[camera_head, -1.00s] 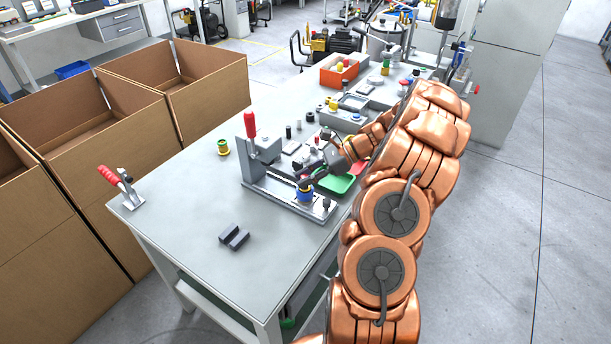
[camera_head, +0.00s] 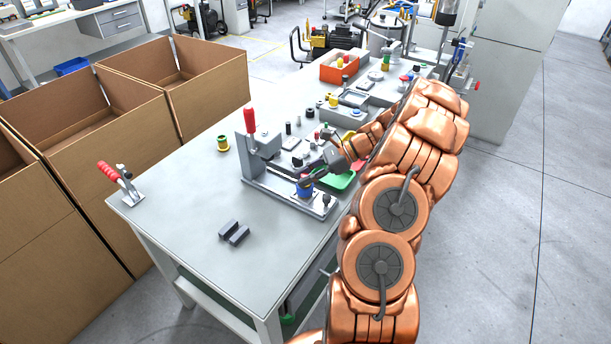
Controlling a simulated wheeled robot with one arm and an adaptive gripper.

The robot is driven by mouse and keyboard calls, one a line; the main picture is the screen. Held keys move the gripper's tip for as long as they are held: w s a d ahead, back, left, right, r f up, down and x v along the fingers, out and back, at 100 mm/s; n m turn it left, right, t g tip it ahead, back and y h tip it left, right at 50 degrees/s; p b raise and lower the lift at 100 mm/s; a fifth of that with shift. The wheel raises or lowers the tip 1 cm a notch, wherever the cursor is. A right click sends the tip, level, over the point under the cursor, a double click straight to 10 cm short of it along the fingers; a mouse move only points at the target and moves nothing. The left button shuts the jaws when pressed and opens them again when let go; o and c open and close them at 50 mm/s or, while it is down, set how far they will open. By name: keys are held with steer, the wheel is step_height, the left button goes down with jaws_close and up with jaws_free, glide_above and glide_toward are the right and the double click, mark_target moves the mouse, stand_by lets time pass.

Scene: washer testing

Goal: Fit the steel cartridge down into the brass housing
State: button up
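My gripper (camera_head: 309,181) is at the front end of the grey clamp fixture (camera_head: 281,190), right over a small blue-banded cylindrical part (camera_head: 305,191) seated there. Its fingers are dark and small at this distance, so I cannot tell whether they are open or shut, or touching the part. A brass-coloured spool-shaped part with green bands (camera_head: 222,143) stands upright on the table left of the fixture, apart from my gripper. I cannot tell for certain which part is the brass housing, and I cannot make out a steel cartridge at the gripper.
A red-handled lever (camera_head: 250,122) rises at the fixture's back end. A red toggle clamp (camera_head: 121,183) stands at the table's left edge. Grey blocks (camera_head: 234,233) lie in front. A green tray (camera_head: 339,181) and several small parts sit behind my gripper.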

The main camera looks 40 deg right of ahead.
steer(key=o, duration=0.5)
steer(key=v, duration=1.2)
